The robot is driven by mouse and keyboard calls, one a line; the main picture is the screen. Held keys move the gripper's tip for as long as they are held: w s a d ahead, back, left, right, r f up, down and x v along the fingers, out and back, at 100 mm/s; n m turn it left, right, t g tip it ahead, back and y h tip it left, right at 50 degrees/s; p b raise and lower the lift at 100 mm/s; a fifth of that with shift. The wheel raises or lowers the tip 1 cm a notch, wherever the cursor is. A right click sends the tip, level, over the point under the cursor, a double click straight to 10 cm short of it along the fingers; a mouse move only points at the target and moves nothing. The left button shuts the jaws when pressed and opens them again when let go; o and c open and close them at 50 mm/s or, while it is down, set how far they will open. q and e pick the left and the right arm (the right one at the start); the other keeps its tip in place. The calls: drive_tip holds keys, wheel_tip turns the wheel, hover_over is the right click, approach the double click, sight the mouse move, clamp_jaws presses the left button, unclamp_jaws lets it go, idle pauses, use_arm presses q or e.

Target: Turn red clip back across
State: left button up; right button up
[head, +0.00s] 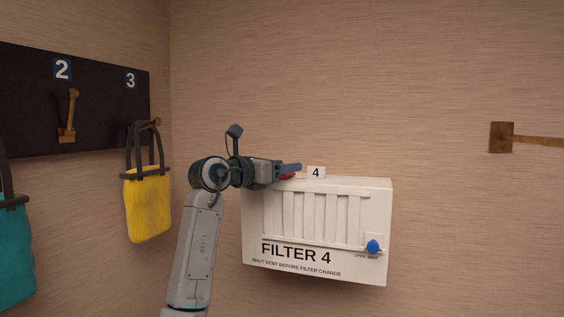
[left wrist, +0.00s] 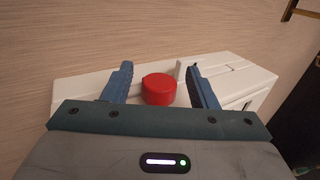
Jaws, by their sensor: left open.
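The red clip (left wrist: 159,88) shows in the left wrist view as a round red piece on top of the white filter box. In the head view only a sliver of the clip (head: 288,176) shows beneath my gripper. My left gripper (head: 291,168) is at the top left of the box. Its blue fingers are open, one on each side of the clip in the left wrist view (left wrist: 160,84), with gaps between them and it. The box (head: 349,267) reads FILTER 4 and has vertical slats. My right gripper is not in view.
A blue knob (head: 373,246) sits at the box's lower right, and a tag 4 (head: 316,172) stands on its top. A yellow bag (head: 147,208) hangs at left from a dark hook board (head: 105,110), near a teal bag (head: 12,255). A brown bar (head: 501,137) is on the right wall.

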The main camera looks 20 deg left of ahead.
use_arm(q)
drive_tip(key=shift+c, duration=0.8)
drive_tip(key=c, duration=0.7)
drive_tip(key=shift+c, duration=0.5)
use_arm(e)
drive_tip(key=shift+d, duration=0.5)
use_arm(q)
drive_tip(key=shift+n+t+y+b, duration=0.45)
drive_tip(key=shift+n+t+y, duration=0.55)
drive_tip(key=shift+n+y, duration=0.8)
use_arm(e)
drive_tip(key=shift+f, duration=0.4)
use_arm(q)
drive_tip(key=shift+m+y, duration=0.3)
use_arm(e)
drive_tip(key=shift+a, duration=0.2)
use_arm(q)
drive_tip(key=o, duration=1)
drive_tip(key=shift+c, duration=0.2)
drive_tip(key=shift+s, duration=0.1)
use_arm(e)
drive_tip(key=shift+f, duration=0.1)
